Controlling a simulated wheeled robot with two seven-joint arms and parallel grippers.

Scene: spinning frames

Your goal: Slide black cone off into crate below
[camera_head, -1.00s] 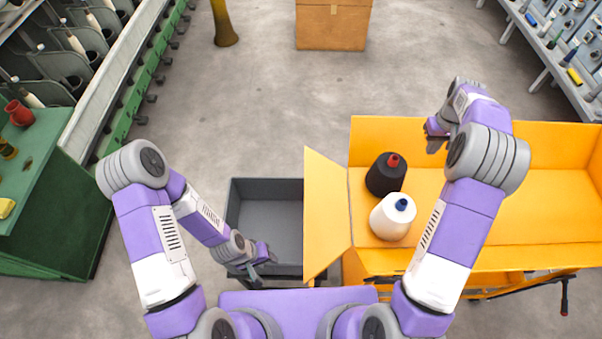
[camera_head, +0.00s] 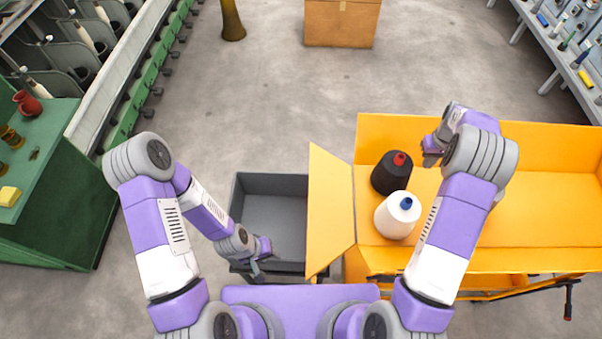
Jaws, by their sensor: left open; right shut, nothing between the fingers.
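The black cone (camera_head: 389,178), with a red tip, stands upright on the orange cart's bed (camera_head: 500,200). A white cone (camera_head: 394,218) with a blue tip stands just in front of it. The grey crate (camera_head: 281,212) sits lower, left of the cart, and its visible inside looks empty. My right gripper (camera_head: 431,156) is shut and empty, just right of the black cone and close to it; whether they touch is unclear. My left gripper (camera_head: 262,259) is open and empty at the crate's near left corner.
The cart's orange flap (camera_head: 329,210) stands between the crate and the cones, swung outward. A green bench (camera_head: 50,200) and spinning machine are at left. A cardboard box (camera_head: 341,22) and a shelf (camera_head: 570,45) are farther back. The middle floor is clear.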

